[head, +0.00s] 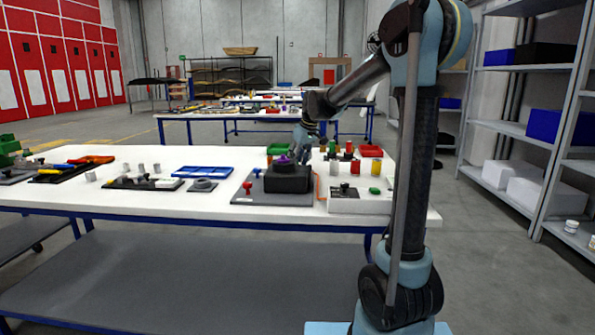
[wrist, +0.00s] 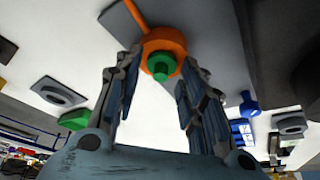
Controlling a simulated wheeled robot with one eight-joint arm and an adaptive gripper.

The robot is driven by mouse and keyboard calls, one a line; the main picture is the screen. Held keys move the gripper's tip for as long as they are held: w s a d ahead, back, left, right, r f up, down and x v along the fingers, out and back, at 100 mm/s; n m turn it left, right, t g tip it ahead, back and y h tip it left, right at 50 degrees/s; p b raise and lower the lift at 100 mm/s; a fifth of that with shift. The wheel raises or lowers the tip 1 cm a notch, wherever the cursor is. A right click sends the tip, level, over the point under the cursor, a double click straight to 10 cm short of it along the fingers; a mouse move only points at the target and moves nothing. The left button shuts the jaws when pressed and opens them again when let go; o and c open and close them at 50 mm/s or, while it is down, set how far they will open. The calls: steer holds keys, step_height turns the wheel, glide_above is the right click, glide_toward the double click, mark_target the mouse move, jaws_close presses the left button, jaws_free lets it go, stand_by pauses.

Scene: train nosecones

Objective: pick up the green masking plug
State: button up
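The green masking plug (wrist: 161,66) shows in the wrist view as a small round stepped piece at the centre of an orange round part (wrist: 163,42). My gripper (wrist: 163,60) is open, with one finger on each side of the plug and a gap on both sides. I cannot tell how much depth lies between the fingertips and the plug. In the head view my gripper (head: 303,154) is low over the table, beside a black block (head: 288,180) with a purple knob (head: 284,161). I cannot make out the plug there.
An orange bent strip (head: 318,184) stands right of the block. Red and yellow cylinders (head: 371,151) stand behind. A blue tray (head: 203,172) lies to the left. Shelves (head: 520,130) stand at right.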

steer(key=c, duration=0.6)
steer(key=shift+c, duration=0.2)
